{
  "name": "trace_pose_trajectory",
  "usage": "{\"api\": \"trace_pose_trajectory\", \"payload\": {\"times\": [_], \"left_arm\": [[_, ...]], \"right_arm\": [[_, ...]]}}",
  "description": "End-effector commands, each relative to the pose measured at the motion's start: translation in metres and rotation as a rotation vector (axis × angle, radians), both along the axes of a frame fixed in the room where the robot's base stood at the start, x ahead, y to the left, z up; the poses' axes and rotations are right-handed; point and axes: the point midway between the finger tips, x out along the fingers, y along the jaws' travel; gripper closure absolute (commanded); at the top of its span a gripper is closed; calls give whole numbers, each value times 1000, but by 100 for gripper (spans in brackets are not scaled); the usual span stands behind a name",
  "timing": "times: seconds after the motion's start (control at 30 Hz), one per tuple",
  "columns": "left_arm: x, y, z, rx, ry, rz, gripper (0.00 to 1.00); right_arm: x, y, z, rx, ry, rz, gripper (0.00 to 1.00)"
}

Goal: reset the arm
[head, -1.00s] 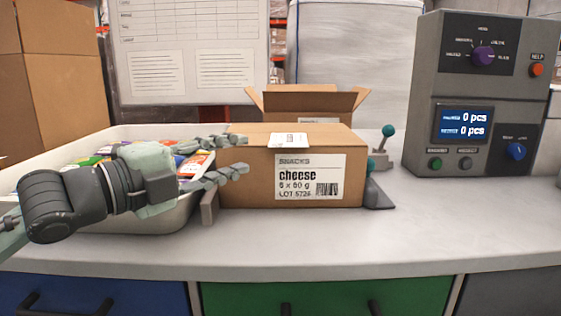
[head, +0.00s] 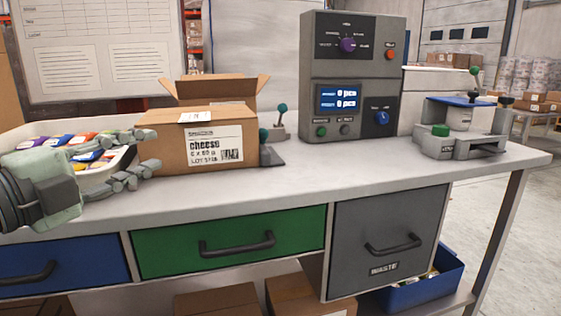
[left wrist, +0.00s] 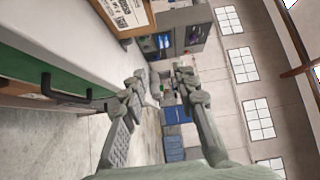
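My left gripper (head: 140,158) is at the left of the head view, in front of the tray of packets and left of the cheese carton. Its two fingers are spread apart with nothing between them. My right gripper is in neither view.
The cheese carton (head: 213,148) stands on the bench (head: 330,180), beside the white tray (head: 98,178). The bench front between console and weigher is clear.

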Motion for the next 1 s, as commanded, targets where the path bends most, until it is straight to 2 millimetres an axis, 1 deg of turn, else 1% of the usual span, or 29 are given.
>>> {"api": "trace_pose_trajectory", "payload": {"times": [0.1, 0.27, 0.6, 0.7, 0.77, 0.8, 0.87, 0.9, 0.97, 1.0], "left_arm": [[0, -2, 1, -109, 0, -10, 71], [0, -5, 3, -234, 0, -20, 71], [0, -9, 6, -495, 4, -41, 71], [6, -6, -33, -476, 117, 14, 71], [9, -4, -54, -476, 175, 48, 71], [10, -2, -68, -476, 215, 72, 71], [10, 1, -90, -476, 276, 110, 71], [10, 4, -105, -477, 318, 138, 71], [9, 8, -130, -479, 385, 185, 71], [7, 13, -148, -481, 434, 223, 71]], "right_arm": [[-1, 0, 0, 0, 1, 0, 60], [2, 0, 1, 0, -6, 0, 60], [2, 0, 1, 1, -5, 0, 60], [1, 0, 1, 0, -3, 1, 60], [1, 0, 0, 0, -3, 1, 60], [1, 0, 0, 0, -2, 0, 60], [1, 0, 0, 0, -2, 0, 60], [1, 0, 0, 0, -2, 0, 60], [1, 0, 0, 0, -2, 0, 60], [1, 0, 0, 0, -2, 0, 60]]}}
